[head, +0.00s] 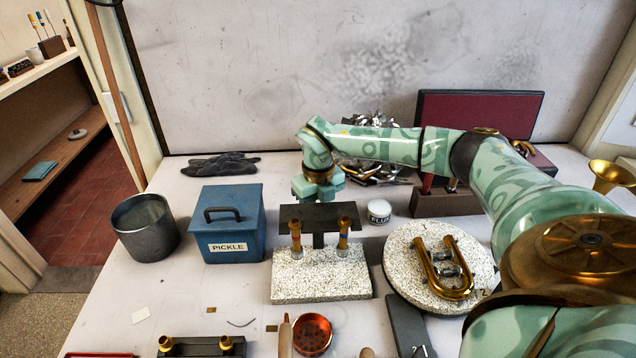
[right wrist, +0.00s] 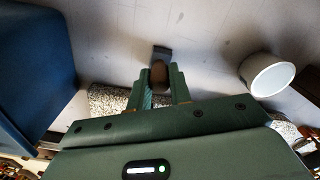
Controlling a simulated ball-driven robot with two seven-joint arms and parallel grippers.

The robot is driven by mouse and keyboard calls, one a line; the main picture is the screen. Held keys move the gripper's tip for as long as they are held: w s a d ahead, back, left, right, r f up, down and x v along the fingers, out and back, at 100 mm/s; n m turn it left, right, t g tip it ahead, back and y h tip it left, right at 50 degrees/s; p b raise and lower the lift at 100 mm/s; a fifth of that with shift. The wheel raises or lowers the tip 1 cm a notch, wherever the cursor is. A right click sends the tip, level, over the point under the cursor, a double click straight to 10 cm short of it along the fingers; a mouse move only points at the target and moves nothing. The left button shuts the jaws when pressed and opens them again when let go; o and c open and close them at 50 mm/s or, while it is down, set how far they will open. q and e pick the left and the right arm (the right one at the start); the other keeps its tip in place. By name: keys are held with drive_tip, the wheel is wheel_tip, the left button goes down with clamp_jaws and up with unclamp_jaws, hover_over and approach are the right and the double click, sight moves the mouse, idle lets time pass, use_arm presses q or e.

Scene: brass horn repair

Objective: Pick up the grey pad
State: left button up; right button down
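In the right wrist view a small dark grey piece with a brown rounded part (right wrist: 161,54) shows at and between my fingertips; it looks like the grey pad, but I cannot be sure. My right gripper (right wrist: 161,82) points down with its fingers apart, one on each side of the brown part. I cannot see whether they touch it. In the head view my right gripper (head: 319,190) is behind the black plate of the granite-based stand (head: 320,275), which hides the fingertips and the pad. My left gripper is not in view.
A blue PICKLE box (head: 228,225) and a metal pot (head: 146,227) stand left of the granite stand. A white FLUX jar (head: 379,213) is close right of my gripper. A round speckled plate (head: 400,275) holds brass tubing. Dark gloves (head: 215,165) lie at the back left.

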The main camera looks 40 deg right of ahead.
wheel_tip(320, 180, up, 10)
drive_tip(key=p, duration=0.3)
idle(0.3)
idle(1.1)
